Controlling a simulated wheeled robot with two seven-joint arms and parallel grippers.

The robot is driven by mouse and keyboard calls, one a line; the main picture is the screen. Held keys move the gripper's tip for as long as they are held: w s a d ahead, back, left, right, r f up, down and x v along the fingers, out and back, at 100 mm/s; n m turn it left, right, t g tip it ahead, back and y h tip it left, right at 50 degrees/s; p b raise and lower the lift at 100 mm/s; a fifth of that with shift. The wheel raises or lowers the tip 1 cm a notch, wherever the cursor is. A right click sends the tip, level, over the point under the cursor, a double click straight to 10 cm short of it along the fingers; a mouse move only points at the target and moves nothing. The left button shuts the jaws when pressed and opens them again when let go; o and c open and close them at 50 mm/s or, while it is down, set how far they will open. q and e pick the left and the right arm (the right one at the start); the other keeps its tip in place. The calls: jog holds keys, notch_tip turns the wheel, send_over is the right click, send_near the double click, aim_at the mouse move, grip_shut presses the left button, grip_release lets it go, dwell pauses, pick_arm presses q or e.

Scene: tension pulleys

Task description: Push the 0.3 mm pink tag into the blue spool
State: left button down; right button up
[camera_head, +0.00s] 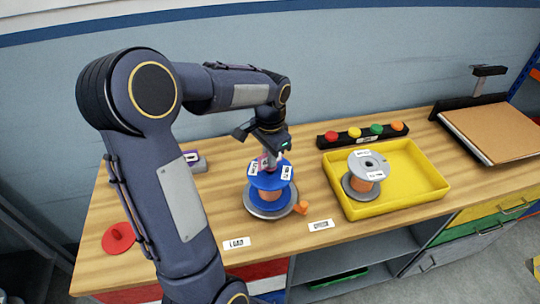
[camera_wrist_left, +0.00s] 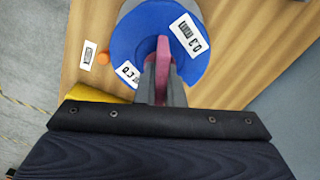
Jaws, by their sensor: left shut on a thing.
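The blue spool (camera_head: 261,181) stands upright on a grey round base (camera_head: 270,211) at the middle of the bench, with copper-coloured winding and white labels on its top flange. My left gripper (camera_head: 268,156) is just above the spool's top and points down. In the left wrist view its two fingers (camera_wrist_left: 162,78) are shut on the pink tag (camera_wrist_left: 162,58). The tag's far end is over the middle of the spool's blue flange (camera_wrist_left: 132,30). The fingers hide part of the tag, and I cannot tell how deep it sits in the spool. My right gripper is not in view.
A yellow tray (camera_head: 425,175) with a grey spool (camera_head: 358,186) stands to the right. Behind it is a black bar with coloured knobs (camera_head: 363,133). A red disc (camera_head: 118,239) lies at left, and a small orange piece (camera_head: 301,208) is beside the base. White labels line the front edge.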

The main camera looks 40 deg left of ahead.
pick_arm(q)
jog(key=shift+f+b, duration=0.65)
jog(key=shift+f, duration=0.35)
jog(key=shift+r, duration=0.1)
jog(key=c, duration=1.5)
grip_release()
jog(key=shift+o, duration=0.2)
jog(key=shift+r, duration=3.85)
